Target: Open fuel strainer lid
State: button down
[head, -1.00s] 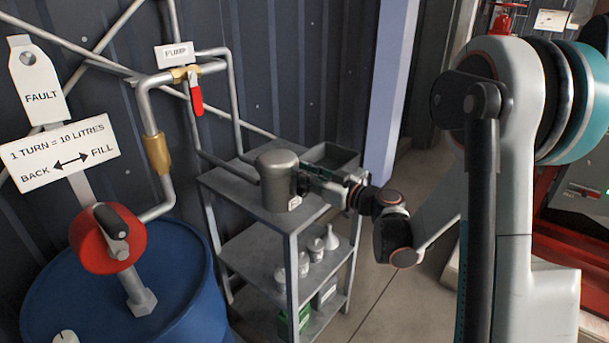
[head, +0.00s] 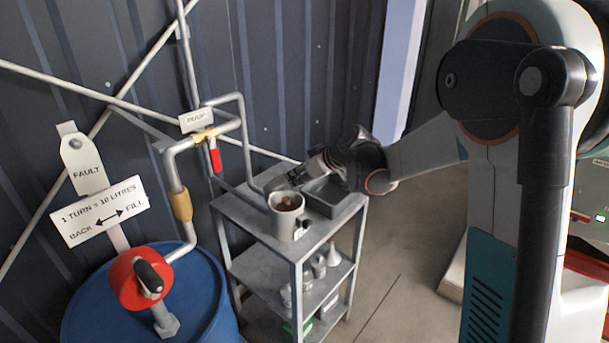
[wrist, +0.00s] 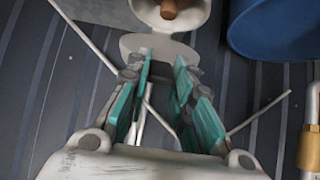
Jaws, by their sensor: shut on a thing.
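The fuel strainer (head: 283,226) is a grey cylindrical pot on the top shelf of the metal rack. Its top is open and a brown element (head: 288,203) shows inside. My gripper (head: 303,177) is at the pot's far upper side, shut on the lid. In the wrist view the lid (wrist: 130,43) is a grey disc at the fingertips (wrist: 162,58), beside the pot's mouth. The pot's rim and brown element (wrist: 169,9) show at the top edge there. I cannot tell whether the lid still joins the pot.
A grey tray (head: 322,207) sits right of the pot on the rack (head: 258,233). Several containers stand on the shelf below. The blue drum (head: 205,295) with its red crank pump (head: 128,283) stands left. Pipes run close behind the rack.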

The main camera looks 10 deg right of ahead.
jog(key=w+a+r+g+h+p, duration=0.1)
jog(key=w+p, duration=0.1)
jog(key=w+a+r+g+h+p, duration=0.1)
jog(key=w+a+r+g+p, duration=0.1)
jog(key=w+a+r+g+h+p, duration=0.1)
jog(key=w+r+g, duration=0.1)
jog(key=shift+w+a+h+p, duration=0.1)
jog(key=shift+a+h+p, duration=0.2)
jog(key=shift+p, duration=0.1)
jog(key=shift+w+a+r+g+h+p, duration=0.15)
jog(key=shift+w+a+g+h+p, duration=0.25)
jog(key=shift+w, duration=0.25)
jog(key=shift+w+a+r+g+h+p, duration=0.1)
jog(key=shift+w+a+g+h+p, duration=0.25)
jog(key=shift+w+a+g, duration=0.2)
jog(key=shift+w, duration=0.1)
jog(key=c, duration=1.4)
grip_release()
jog(key=shift+f, duration=0.1)
notch_tip(320, 180, up, 12)
jog(key=s, duration=0.1)
jog(key=shift+d, duration=0.45)
jog(key=shift+s, duration=0.1)
